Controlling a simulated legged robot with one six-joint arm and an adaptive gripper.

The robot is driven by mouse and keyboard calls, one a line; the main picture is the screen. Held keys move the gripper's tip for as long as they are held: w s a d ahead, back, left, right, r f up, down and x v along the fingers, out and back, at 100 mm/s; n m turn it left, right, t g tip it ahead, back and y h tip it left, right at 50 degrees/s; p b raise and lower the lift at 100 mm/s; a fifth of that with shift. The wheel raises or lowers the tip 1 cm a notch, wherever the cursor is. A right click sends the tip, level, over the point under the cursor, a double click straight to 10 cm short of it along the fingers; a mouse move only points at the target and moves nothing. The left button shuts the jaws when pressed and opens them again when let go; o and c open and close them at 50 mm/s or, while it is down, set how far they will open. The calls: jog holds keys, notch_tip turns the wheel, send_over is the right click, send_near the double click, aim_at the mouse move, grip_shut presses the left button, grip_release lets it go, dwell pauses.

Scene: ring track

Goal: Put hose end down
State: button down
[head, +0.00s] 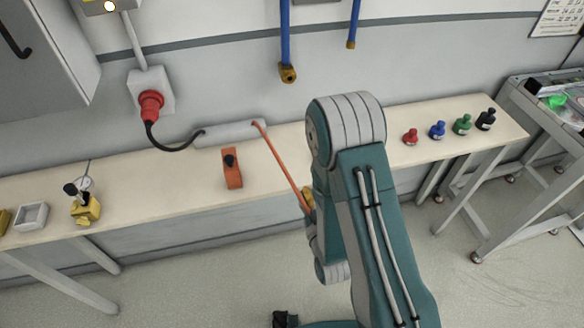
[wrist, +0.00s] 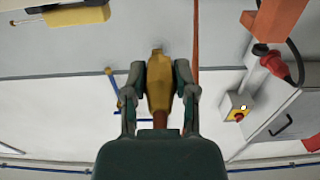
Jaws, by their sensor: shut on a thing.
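The hose end (wrist: 158,92) is a yellow, brass-like fitting. My gripper (wrist: 159,75) is shut on it, with one finger on each side. In the head view, a bit of the hose end (head: 308,196) shows beside my arm, in front of the bench's front edge. The hose also shows in the wrist view (wrist: 196,45). My arm hides most of my gripper in the head view.
An orange block with a black knob (head: 232,172) stands on the bench left of the hose. Several coloured bottles (head: 438,130) stand at the right. A yellow device (head: 86,208) is at the left. Blue pipes (head: 286,35) hang on the wall. A cart (head: 545,125) is far right.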

jog(key=shift+s+d+f, duration=0.1)
jog(key=shift+s+f, duration=0.2)
jog(key=shift+s, duration=0.25)
jog(key=shift+s+d+f, duration=0.1)
jog(key=shift+s+f, duration=0.15)
jog(key=shift+s, duration=0.25)
send_near(293, 166)
jog(key=w+r, duration=0.1)
jog(key=w, duration=0.1)
jog(key=w+a+r, duration=0.1)
jog(key=w, duration=0.1)
jog(key=w+a+r, duration=0.1)
jog(key=w+r, duration=0.1)
jog(key=w, duration=0.2)
jog(key=w+a+f, duration=0.1)
jog(key=w, duration=0.1)
jog(key=shift+f, duration=0.3)
jog(key=shift+s+f, duration=0.1)
jog(key=shift+f, duration=0.1)
jog(key=shift+f, duration=0.2)
